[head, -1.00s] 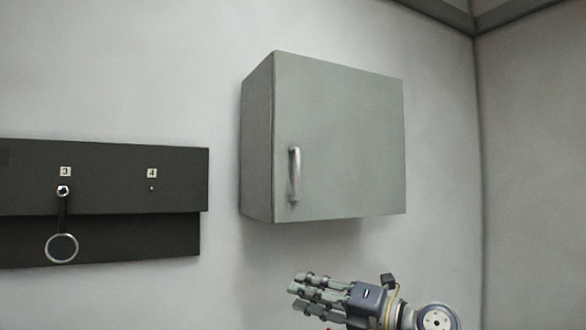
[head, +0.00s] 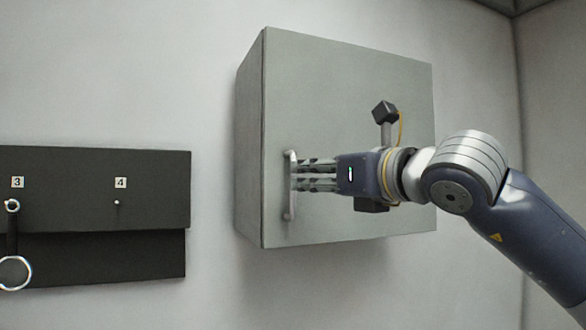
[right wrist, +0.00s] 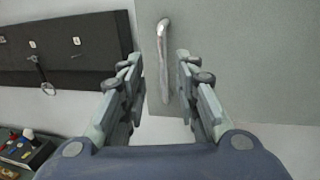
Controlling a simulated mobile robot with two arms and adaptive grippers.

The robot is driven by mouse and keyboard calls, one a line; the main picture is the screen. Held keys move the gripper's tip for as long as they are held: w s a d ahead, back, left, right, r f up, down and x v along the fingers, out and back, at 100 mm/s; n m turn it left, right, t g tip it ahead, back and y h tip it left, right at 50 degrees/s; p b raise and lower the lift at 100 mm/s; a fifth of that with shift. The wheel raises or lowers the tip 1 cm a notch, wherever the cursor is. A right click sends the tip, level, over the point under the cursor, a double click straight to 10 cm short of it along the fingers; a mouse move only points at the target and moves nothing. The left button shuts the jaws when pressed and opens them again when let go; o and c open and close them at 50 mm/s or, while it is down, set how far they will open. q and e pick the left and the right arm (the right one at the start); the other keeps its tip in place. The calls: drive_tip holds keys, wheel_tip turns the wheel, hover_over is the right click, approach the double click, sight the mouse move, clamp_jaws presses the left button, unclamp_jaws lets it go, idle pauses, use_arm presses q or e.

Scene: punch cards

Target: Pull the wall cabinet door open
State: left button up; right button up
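The grey wall cabinet (head: 345,95) hangs on the wall with its door (head: 330,75) closed. A silver vertical bar handle (head: 290,205) is near the door's left edge. My right gripper (head: 300,175) is in front of the door, its fingertips at the middle of the handle in the head view. In the right wrist view, the handle (right wrist: 163,60) stands between the two spread fingers of the right gripper (right wrist: 158,65), with a gap visible on each side. I cannot tell whether the fingertips reach past the bar. My left gripper is not in view.
A dark board (head: 90,185) with numbered pegs is on the wall left of the cabinet. A ring (head: 15,272) hangs from peg 3. In the right wrist view, a dark box (right wrist: 25,150) with small coloured items is at the lower left.

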sight(295, 177)
drive_tip(key=p+x, duration=0.2)
drive_tip(key=x, duration=0.5)
drive_tip(key=shift+w+d+f+p, duration=0.1)
drive_tip(key=shift+w+p, duration=0.05)
drive_tip(key=shift+p, duration=0.25)
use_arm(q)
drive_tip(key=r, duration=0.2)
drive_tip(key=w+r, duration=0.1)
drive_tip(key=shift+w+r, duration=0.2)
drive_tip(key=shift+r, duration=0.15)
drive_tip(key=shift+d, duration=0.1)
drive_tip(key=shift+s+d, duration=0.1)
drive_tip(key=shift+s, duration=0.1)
use_arm(e)
clamp_jaws()
